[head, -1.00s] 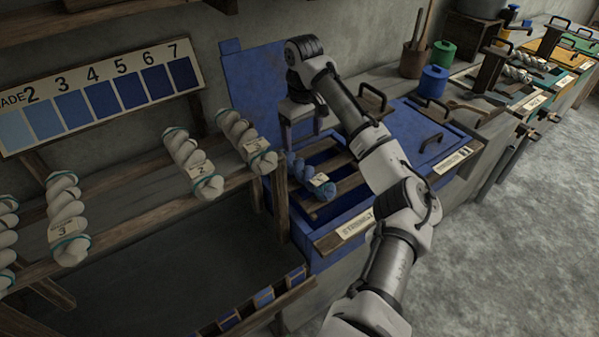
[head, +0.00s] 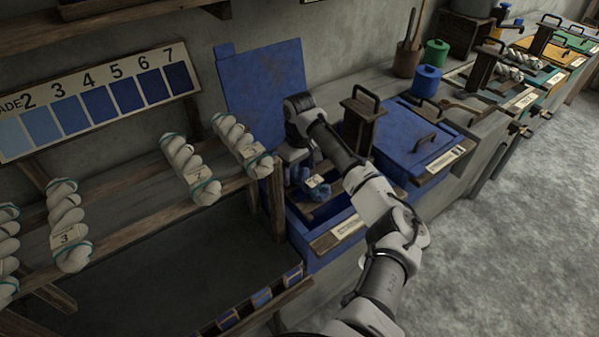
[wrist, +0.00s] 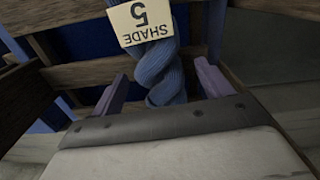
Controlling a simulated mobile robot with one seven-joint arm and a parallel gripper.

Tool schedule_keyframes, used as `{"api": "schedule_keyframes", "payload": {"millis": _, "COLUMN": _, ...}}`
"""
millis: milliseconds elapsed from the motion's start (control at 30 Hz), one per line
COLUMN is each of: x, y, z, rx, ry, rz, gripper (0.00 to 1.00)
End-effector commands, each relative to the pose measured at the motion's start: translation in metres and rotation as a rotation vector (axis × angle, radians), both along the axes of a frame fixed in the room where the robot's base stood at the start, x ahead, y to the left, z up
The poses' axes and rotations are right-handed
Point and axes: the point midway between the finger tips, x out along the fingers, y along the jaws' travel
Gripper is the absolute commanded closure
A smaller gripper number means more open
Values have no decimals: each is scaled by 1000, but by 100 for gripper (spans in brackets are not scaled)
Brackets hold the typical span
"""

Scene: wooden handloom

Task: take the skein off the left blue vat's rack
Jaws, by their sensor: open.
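The blue twisted skein (head: 318,191) lies on the wooden rack over the left blue vat (head: 313,250). In the wrist view the skein (wrist: 160,70) carries a cream tag (wrist: 142,22) that reads "SHADE 5" upside down. My gripper (wrist: 160,88) is open, with one finger on each side of the skein; I see gaps between the fingers and the yarn. In the head view my gripper (head: 296,165) is low over the rack and hides part of the skein. The rack's wooden slats (wrist: 75,75) show around the skein.
The vat's raised blue lid (head: 262,85) stands behind my gripper. A wooden rail with pale skeins (head: 190,168) is close on the left. A second blue vat with a closed lid (head: 415,135) is on the right.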

Motion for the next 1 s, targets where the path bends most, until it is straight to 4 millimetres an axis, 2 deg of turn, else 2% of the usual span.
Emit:
{"api": "schedule_keyframes", "payload": {"millis": 167, "x": 0, "y": 0, "z": 0, "rx": 0, "ry": 0, "rz": 0, "gripper": 23}}
{"api": "schedule_keyframes", "payload": {"millis": 500, "x": 0, "y": 0, "z": 0, "rx": 0, "ry": 0, "rz": 0, "gripper": 68}}
{"api": "schedule_keyframes", "payload": {"millis": 567, "x": 0, "y": 0, "z": 0, "rx": 0, "ry": -1, "rz": 0, "gripper": 74}}
{"api": "schedule_keyframes", "payload": {"millis": 833, "x": 0, "y": 0, "z": 2, "rx": 0, "ry": -1, "rz": 0, "gripper": 74}}
{"api": "schedule_keyframes", "payload": {"millis": 1000, "x": 1, "y": 0, "z": 13, "rx": 1, "ry": -3, "rz": 0, "gripper": 74}}
